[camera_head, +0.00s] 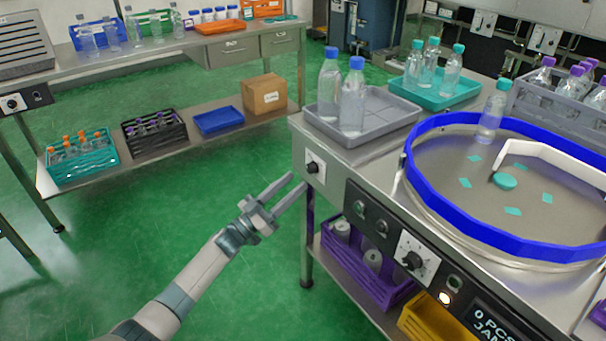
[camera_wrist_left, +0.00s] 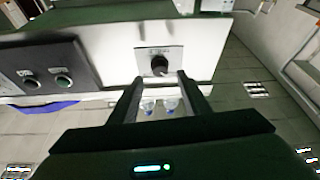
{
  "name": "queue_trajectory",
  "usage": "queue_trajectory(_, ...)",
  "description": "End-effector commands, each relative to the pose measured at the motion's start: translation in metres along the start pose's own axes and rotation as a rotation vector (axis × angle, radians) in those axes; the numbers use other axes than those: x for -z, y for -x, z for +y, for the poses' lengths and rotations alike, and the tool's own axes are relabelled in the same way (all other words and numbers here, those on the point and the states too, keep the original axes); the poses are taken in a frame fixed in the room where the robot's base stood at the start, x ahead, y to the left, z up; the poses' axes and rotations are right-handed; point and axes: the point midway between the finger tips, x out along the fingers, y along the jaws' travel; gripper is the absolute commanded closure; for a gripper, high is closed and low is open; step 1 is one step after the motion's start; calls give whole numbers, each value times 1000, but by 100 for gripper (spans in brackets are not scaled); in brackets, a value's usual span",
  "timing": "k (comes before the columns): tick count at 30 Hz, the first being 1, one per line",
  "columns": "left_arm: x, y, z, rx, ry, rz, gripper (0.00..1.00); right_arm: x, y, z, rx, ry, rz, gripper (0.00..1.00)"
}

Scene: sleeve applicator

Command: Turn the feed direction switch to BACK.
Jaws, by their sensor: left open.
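A black rotary knob (camera_head: 314,167) sits on a small white plate on the machine's front panel, near its left corner. It also shows in the left wrist view (camera_wrist_left: 159,65), between and just beyond the fingertips. Its label is too small to read, so I cannot tell its setting. My left gripper (camera_head: 297,182) is open and empty, its fingers pointing at this knob and apart from it. A second, larger black knob (camera_head: 413,260) sits on a white plate farther right on the panel. My right gripper is not in view.
Two round buttons (camera_head: 371,218) on a black plate lie between the knobs. Above is the round table with a blue rim (camera_head: 425,186); a grey tray (camera_head: 385,126) holds blue-capped bottles. A purple crate (camera_head: 375,286) is below. The green floor (camera_head: 170,225) at left is clear.

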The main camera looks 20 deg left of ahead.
Motion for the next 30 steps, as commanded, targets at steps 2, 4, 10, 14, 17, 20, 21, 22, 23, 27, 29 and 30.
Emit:
queue_trajectory(2, 1, -14, 0, 0, 0, 2, 57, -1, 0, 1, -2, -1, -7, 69)
queue_trajectory(4, 1, -24, 0, 0, 0, 1, 57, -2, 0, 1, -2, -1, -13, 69)
queue_trajectory(10, 0, -43, 0, 1, 0, 0, 57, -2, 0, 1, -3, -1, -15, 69)
queue_trajectory(14, 0, -48, 0, 1, 0, 0, 57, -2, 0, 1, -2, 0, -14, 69)
queue_trajectory(17, 0, -48, 0, 1, 0, -1, 57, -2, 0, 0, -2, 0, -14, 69)
queue_trajectory(20, 0, -48, 0, 1, 0, -1, 57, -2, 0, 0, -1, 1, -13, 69)
queue_trajectory(21, 0, -48, 0, 1, 0, -1, 57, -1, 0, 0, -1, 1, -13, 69)
queue_trajectory(22, 0, -48, 0, 1, 0, -1, 57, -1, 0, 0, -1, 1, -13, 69)
queue_trajectory(23, 0, -48, 0, 1, 0, -1, 59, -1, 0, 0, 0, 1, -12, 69)
queue_trajectory(27, 0, -48, 0, 1, 0, -1, 93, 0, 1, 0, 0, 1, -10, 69)
queue_trajectory(29, 0, -48, 0, 1, 0, -1, 98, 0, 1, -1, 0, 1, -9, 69)
queue_trajectory(30, 0, -48, 0, 1, 0, -1, 98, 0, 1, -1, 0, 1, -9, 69)
